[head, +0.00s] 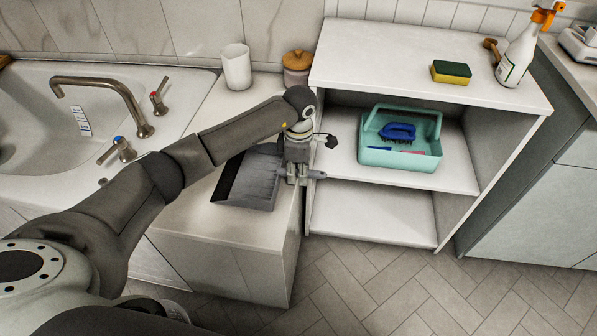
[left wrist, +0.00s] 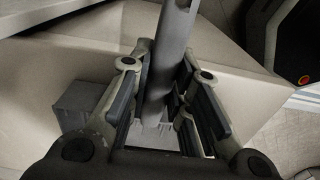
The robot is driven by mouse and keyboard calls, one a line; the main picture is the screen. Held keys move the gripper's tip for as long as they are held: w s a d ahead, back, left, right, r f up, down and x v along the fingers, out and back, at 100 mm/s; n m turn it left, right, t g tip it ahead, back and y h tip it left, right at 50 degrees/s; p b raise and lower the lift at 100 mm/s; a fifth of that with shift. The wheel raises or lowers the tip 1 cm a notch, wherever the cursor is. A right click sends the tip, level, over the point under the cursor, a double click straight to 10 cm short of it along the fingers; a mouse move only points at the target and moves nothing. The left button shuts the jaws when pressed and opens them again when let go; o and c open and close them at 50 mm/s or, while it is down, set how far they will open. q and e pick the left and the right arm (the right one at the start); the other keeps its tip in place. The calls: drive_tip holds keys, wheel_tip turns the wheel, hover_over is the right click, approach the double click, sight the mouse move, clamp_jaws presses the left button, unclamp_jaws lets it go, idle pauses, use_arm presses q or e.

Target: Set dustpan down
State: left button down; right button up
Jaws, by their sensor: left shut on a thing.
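The dark grey dustpan (head: 252,180) is over the low white counter, to the right of the sink, with its wide black-edged lip toward the left. My left gripper (head: 300,174) is at the dustpan's right side, at the counter's right edge, and is shut on its handle. In the left wrist view the grey handle (left wrist: 172,50) runs between the two fingers (left wrist: 165,105). I cannot tell whether the pan rests fully on the counter or hangs just above it. My right gripper is not in view.
A white shelf unit (head: 400,50) stands to the right, with a teal caddy (head: 400,158) on its middle shelf. A sponge (head: 451,72) and spray bottle (head: 518,55) are on top. A white cup (head: 236,67) and lidded jar (head: 297,66) stand behind. Bare counter (head: 190,215) shows at the front.

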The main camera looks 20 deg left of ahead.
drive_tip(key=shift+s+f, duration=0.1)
use_arm(q)
drive_tip(key=c, duration=1.7)
unclamp_jaws()
drive_tip(key=o, duration=0.4)
drive_tip(key=shift+c, duration=0.2)
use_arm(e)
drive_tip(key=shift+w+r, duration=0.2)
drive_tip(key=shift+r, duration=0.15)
use_arm(q)
drive_tip(key=shift+r, duration=0.1)
wheel_tip(320, 180, up, 12)
drive_tip(key=p, duration=0.1)
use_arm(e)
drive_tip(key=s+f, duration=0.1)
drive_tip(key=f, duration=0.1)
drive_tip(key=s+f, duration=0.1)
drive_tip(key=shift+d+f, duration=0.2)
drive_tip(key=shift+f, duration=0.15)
